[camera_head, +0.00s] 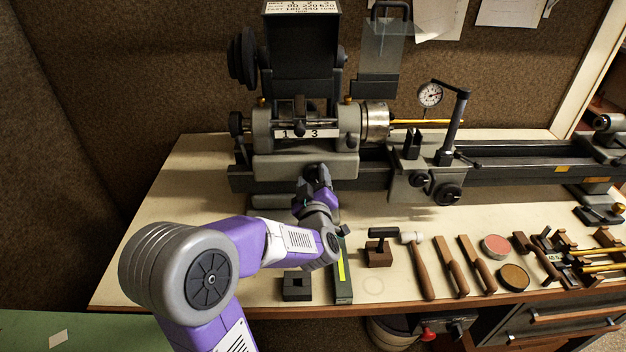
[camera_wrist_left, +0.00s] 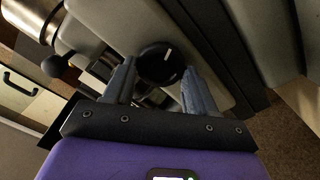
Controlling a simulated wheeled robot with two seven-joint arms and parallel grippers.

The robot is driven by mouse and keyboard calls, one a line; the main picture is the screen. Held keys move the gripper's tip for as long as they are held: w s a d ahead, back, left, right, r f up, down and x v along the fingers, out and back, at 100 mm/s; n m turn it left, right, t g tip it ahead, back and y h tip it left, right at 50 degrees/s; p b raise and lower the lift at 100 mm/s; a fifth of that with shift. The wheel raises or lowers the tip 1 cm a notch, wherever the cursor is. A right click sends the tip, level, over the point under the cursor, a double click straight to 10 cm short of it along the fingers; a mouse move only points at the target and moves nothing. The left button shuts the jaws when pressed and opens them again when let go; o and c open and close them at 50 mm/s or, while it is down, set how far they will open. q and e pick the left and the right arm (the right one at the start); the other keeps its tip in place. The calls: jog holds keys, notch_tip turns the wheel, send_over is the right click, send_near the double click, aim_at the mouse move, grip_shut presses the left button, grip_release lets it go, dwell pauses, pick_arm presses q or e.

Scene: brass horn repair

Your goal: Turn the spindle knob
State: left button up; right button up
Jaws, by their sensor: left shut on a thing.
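The spindle knob (camera_wrist_left: 161,64) is a round black knob with a white line mark, on the front of the grey lathe headstock (camera_head: 270,166). In the wrist view it sits between the two fingertips of my left gripper (camera_wrist_left: 158,80). In the head view my left gripper (camera_head: 318,178) reaches the lower front of the headstock and mostly hides the knob. The left gripper is shut on the knob, with a finger at either side. My right gripper does not show.
The lathe bed (camera_head: 520,170) runs right, with a dial gauge (camera_head: 430,94) on a post. On the bench front lie a yellow-striped bar (camera_head: 342,272), a black block (camera_head: 297,286), a mallet (camera_head: 422,268), files and round tins. Clear bench top lies left of the lathe.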

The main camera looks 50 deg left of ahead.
pick_arm(q)
jog(key=m, duration=0.5)
jog(key=shift+w+p, duration=0.1)
jog(key=shift+p, duration=0.25)
jog(key=m+p, duration=0.1)
jog(key=m, duration=0.4)
jog(key=shift+d+m+p, duration=0.1)
jog(key=shift+m+p, duration=0.3)
jog(key=o, duration=1.1)
jog(key=shift+c, duration=0.2)
jog(key=shift+d, duration=0.1)
